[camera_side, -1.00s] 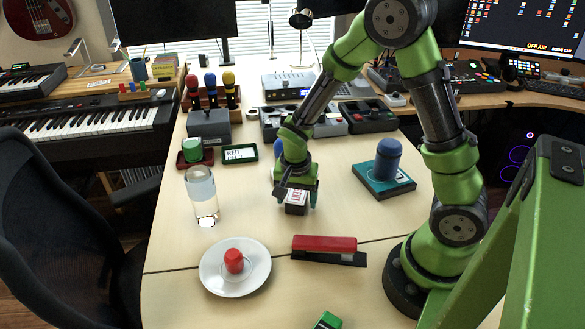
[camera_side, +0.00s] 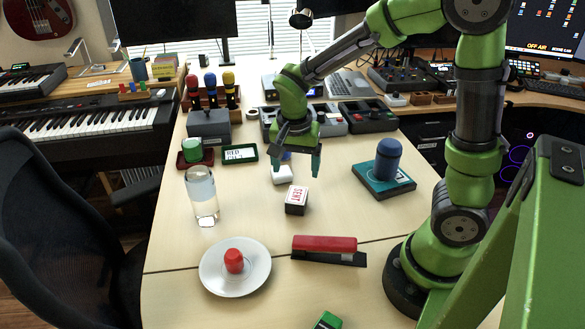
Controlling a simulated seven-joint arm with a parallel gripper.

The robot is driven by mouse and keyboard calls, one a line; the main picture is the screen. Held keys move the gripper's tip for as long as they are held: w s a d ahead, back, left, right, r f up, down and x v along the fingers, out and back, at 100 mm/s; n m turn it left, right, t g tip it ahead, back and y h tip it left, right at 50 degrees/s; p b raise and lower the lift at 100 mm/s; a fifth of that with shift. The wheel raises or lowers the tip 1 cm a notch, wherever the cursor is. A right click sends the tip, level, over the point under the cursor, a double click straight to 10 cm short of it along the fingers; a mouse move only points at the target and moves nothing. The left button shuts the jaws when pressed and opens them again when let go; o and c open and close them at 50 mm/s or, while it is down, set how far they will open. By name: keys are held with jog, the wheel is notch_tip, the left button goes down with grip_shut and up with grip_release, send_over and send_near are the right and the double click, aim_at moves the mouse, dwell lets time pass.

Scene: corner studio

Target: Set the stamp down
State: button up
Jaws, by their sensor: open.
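The stamp (camera_side: 296,200) is a small dark block with a white label reading "SENT" in red. It rests on the pale desk near the middle of the side view. My gripper (camera_side: 297,172) is open and empty, above and behind the stamp, with its fingers pointing down. The gripper and the stamp are apart. A white object (camera_side: 282,175) with a blue part partly hidden by my gripper sits behind the stamp.
A red stapler (camera_side: 325,246) and a white plate (camera_side: 258,278) holding a red item (camera_side: 234,261) lie in front. A glass (camera_side: 202,196) stands left. A blue cylinder (camera_side: 388,158) stands on a teal box (camera_side: 372,184) at right. Bare desk surrounds the stamp.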

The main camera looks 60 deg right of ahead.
jog(key=s+a+r+n+t+y, duration=0.3)
jog(key=s+a+r+n+t, duration=0.3)
jog(key=s+r+n, duration=0.3)
notch_tip(320, 180, up, 3)
jog(key=shift+s+r+n+y, duration=0.2)
jog(key=shift+s+n+y, duration=0.1)
jog(key=shift+s, duration=0.1)
